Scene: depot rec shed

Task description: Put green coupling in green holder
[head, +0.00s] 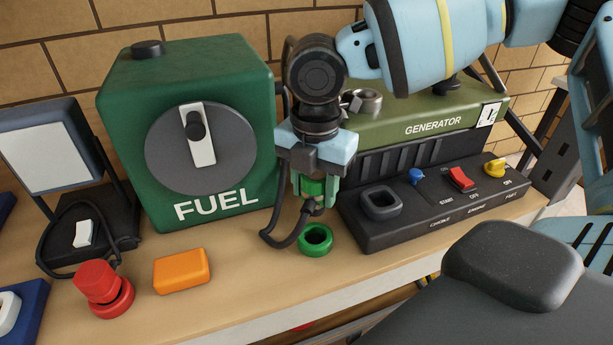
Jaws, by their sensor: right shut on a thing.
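My right gripper (314,190) comes down from the upper right and is shut on the green coupling (313,188). The coupling is on the end of a black hose (277,238), which loops down to the bench. The gripper's fingers hide part of the coupling. The green holder (316,239), a ring with a dark opening, stands on the bench just below the gripper. The coupling is above the holder and looks apart from it. My left gripper is not in view.
The green fuel tank (255,115) stands behind and left, the generator (430,125) with its switches to the right. An orange block (182,270), a red coupling in a red holder (110,300) and a work lamp (50,150) are at left. Bare bench lies in front of the holder.

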